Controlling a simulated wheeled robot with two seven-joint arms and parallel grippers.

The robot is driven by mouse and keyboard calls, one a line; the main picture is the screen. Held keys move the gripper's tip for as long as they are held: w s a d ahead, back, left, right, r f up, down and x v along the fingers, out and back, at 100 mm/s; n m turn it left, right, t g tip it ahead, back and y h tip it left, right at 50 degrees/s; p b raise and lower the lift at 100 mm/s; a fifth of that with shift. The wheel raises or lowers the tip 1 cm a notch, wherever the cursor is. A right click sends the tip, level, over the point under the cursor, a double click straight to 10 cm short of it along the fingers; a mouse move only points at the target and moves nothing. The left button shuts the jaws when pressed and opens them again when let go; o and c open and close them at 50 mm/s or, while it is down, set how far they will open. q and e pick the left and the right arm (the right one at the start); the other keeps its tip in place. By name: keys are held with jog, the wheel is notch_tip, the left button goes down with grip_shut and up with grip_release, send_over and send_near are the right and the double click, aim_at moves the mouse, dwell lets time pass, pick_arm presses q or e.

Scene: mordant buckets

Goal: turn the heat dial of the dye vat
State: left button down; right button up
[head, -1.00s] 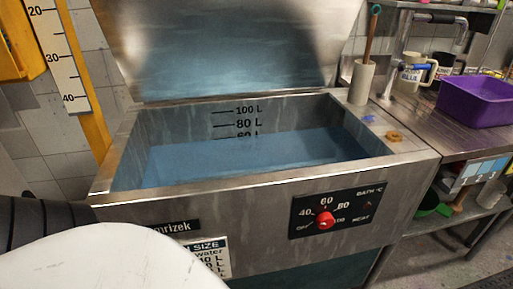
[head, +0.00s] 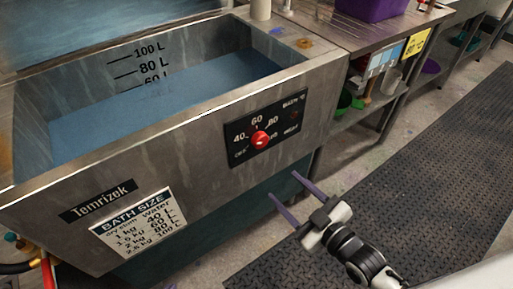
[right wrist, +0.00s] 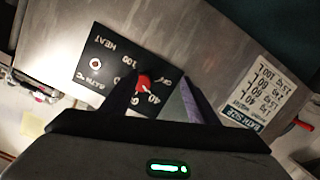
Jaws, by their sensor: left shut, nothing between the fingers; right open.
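The dye vat (head: 190,130) is a steel tub of blue liquid. Its black heat panel (head: 283,112) carries a red dial (head: 260,139) with numbers around it. I cannot tell its exact setting. My right gripper (head: 284,184) is open and empty, its two purple fingers pointing up-left toward the panel, below and right of the dial in the head view. In the right wrist view the red dial (right wrist: 145,84) shows beyond the open fingers of my right gripper (right wrist: 158,79), near the left fingertip; I see no contact. My left gripper is not seen.
A bath size label (head: 139,221) is on the vat front. Hoses (head: 18,266) lie at the lower left. A steel bench (head: 335,38) with a purple tub (head: 372,8) adjoins the vat's right.

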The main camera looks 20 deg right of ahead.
jog(key=n+t+y, duration=0.1)
jog(key=n+t, duration=0.1)
send_near(263, 143)
jog(key=b+x, duration=0.1)
jog(key=x, duration=0.7)
jog(key=shift+w+a, duration=0.15)
jog(key=shift+w, duration=0.25)
jog(key=c, duration=1)
